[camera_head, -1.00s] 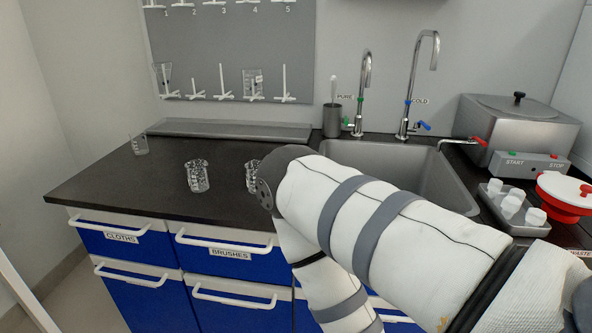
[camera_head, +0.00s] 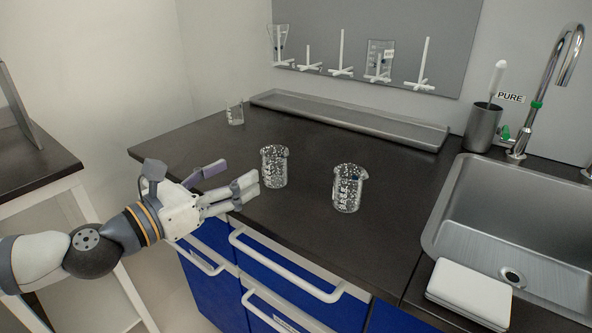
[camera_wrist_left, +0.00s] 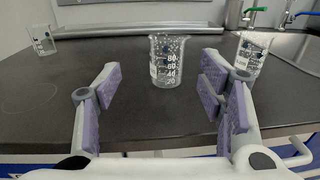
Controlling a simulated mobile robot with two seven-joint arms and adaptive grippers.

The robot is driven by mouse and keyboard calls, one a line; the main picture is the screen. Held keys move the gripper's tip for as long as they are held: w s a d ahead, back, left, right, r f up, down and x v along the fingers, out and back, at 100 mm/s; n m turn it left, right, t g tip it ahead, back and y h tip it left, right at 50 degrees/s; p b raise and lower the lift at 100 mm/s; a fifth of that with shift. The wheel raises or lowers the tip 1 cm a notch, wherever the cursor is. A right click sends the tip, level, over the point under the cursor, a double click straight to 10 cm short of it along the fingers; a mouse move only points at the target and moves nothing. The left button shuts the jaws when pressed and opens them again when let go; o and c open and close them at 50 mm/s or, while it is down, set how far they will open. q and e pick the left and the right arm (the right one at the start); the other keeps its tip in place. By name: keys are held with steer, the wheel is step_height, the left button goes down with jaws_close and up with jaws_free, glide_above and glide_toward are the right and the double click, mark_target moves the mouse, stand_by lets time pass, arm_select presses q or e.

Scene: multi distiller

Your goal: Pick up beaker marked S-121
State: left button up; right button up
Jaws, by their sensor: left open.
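Three clear glass beakers stand upright on the dark counter in the head view: a middle one (camera_head: 274,168), a right one (camera_head: 348,189) and a smaller-looking one (camera_head: 235,114) at the back left. No S-121 marking is legible. My left gripper (camera_head: 238,178) is open and empty at the counter's front left edge, just left of the middle beaker. In the left wrist view the middle beaker (camera_wrist_left: 167,62) is ahead, between the spread purple-padded fingers and apart from them. The right beaker (camera_wrist_left: 250,56) shows behind the right finger. My right gripper is out of view.
A metal tray (camera_head: 345,121) runs along the back wall below a pegboard (camera_head: 375,35) with glassware. The sink (camera_head: 510,230) is at the right, with a white block (camera_head: 470,292) at its near edge. Drawer handles (camera_head: 285,265) protrude below the counter front.

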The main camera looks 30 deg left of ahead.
mark_target(265, 160)
arm_select(q)
steer(key=w+d, duration=0.1)
steer(key=w, duration=0.5)
steer(key=w+d, duration=0.1)
steer(key=w, duration=0.2)
steer(key=shift+w+d+r, duration=0.25)
steer(key=shift+w+d, duration=0.05)
steer(key=shift+w, duration=0.1)
steer(key=c, duration=1.3)
